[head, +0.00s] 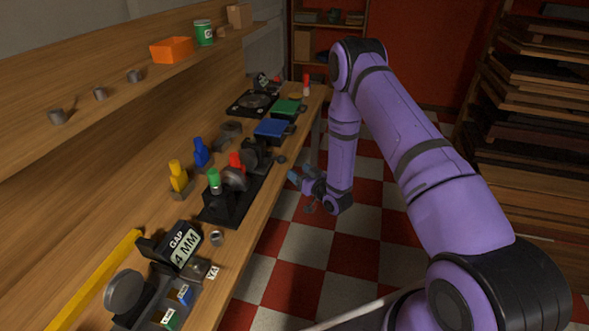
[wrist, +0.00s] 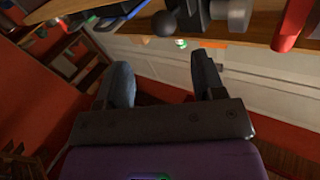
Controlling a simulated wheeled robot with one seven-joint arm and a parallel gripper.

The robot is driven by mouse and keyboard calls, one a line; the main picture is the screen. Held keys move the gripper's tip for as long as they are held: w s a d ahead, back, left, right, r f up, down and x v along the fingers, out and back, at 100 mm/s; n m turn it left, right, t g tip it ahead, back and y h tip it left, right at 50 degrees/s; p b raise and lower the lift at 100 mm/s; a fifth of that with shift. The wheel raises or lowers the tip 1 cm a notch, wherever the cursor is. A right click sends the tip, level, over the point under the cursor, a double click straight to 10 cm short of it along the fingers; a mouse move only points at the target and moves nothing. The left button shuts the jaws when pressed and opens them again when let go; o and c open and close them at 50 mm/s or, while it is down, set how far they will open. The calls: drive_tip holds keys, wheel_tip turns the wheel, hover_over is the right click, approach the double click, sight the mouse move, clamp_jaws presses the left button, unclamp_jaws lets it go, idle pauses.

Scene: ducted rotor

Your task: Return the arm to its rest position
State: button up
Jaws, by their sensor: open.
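My purple arm (head: 402,128) reaches out over the floor on the right of the bench in the head view. My gripper (head: 292,176) hangs beside the bench's right edge, apart from it. In the wrist view the two dark fingers of my gripper (wrist: 165,84) stand wide apart with nothing between them. The bench edge and some parts on it show beyond the fingers there.
The wooden bench (head: 262,205) carries a black fixture, a blue box (head: 271,129), a green box (head: 287,108) and a "GAP 4 MM" block (head: 180,245). A shelf (head: 130,88) runs above. Stacked boards (head: 525,110) stand at right. The checkered floor (head: 330,260) is clear.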

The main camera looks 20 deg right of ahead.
idle(0.5)
wheel_tip(320, 180, up, 24)
drive_tip(key=w+d+g+h, duration=0.1)
drive_tip(key=d+g+h, duration=0.1)
drive_tip(key=g+h, duration=0.2)
drive_tip(key=s+r+g+h, duration=0.1)
drive_tip(key=s+r+h, duration=0.1)
drive_tip(key=s+r, duration=0.55)
drive_tip(key=s+r+m+g, duration=0.2)
drive_tip(key=s+r+g, duration=0.1)
drive_tip(key=s+r, duration=1.05)
drive_tip(key=s+a+g, duration=0.1)
drive_tip(key=s+g, duration=0.2)
drive_tip(key=s, duration=1.9)
drive_tip(key=shift+g, duration=0.4)
drive_tip(key=shift+a, duration=0.1)
